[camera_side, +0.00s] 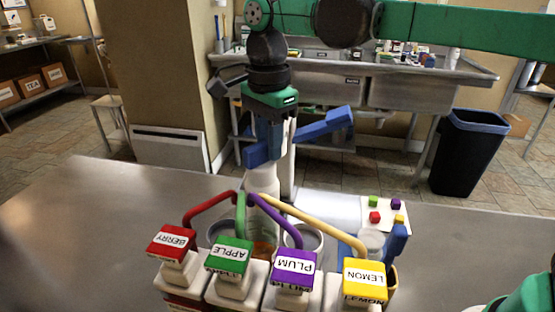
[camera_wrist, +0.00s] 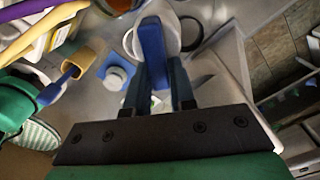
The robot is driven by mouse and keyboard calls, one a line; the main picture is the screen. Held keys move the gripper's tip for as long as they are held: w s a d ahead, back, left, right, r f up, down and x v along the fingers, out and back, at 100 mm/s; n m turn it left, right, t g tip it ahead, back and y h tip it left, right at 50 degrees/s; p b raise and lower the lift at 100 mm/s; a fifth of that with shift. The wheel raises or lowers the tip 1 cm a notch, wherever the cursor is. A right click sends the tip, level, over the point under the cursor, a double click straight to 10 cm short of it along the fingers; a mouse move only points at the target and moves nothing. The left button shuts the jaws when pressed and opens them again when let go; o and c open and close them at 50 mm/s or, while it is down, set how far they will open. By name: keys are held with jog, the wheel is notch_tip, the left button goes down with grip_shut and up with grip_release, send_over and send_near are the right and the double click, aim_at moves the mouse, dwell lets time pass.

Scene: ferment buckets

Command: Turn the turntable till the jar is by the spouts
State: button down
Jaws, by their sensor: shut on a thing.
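My gripper (camera_wrist: 167,95) is shut on a blue bar (camera_wrist: 152,52); the bar also shows in the side view (camera_side: 325,124), above a pale bottle-like vessel (camera_side: 262,184). I cannot tell whether bar and vessel touch. Red, green, purple and yellow spouts (camera_side: 310,224) arch from pump bottles labelled BERRY (camera_side: 171,244), APPLE (camera_side: 230,254), PLUM (camera_side: 294,265) and LEMON (camera_side: 364,279). Amber contents (camera_side: 263,250) show low behind the bottles. I cannot make out the turntable clearly, and the spouts and bottles partly hide what stands behind them.
Round rims (camera_side: 303,236) stand behind the bottles. A white board (camera_side: 388,203) with small coloured blocks lies at the right. The left of the counter (camera_side: 90,220) is clear.

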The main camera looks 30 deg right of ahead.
jog(key=shift+s+m, duration=0.1)
jog(key=shift+m, duration=0.7)
jog(key=c, duration=0.7)
grip_release()
jog(key=shift+c, duration=0.2)
jog(key=shift+r, duration=0.1)
jog(key=shift+r, duration=2.7)
jog(key=shift+d, duration=0.1)
